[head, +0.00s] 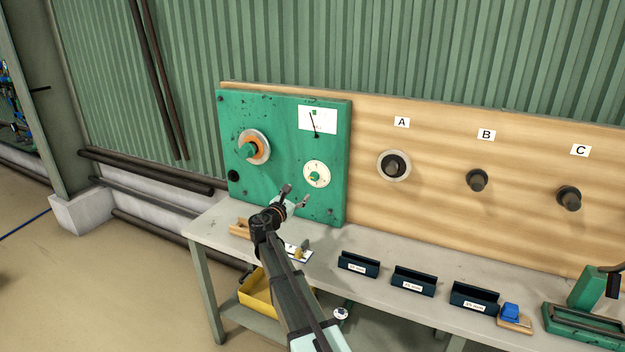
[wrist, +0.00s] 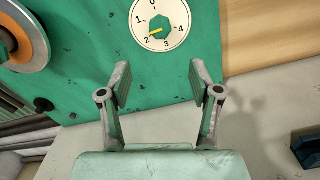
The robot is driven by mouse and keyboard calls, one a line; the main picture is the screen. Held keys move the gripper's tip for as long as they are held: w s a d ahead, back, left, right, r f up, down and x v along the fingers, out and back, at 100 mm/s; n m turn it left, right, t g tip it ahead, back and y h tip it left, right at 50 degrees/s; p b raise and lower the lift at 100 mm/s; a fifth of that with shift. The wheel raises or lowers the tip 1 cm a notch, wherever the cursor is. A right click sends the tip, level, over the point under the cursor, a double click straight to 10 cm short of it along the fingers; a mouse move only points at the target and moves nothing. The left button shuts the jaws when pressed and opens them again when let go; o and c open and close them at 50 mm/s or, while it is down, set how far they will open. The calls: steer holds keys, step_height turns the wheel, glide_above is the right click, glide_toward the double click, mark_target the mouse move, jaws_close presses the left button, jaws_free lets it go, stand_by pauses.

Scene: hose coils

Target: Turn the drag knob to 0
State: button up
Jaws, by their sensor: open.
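The drag knob is a small green knob (wrist: 160,28) on a round cream dial marked 0 to 4, on a green panel (head: 278,120). Its yellow pointer aims down and left, close to the 2; the 0 is at the top. The knob also shows in the head view (head: 315,176). My gripper (wrist: 160,82) is open and empty, with its two fingers spread below the dial in the wrist view. In the head view my gripper (head: 294,197) is in front of the panel, below and left of the dial, apart from the knob.
Posts A, B and C stand out from the wooden board (head: 440,160) at right. Dark labelled bins (head: 414,281) stand on the grey bench (head: 350,241).

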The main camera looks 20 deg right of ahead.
mark_target(313, 178)
steer(key=p+x, duration=0.3)
steer(key=x, duration=1)
steer(key=shift+d, duration=0.1)
steer(key=c, duration=1.1)
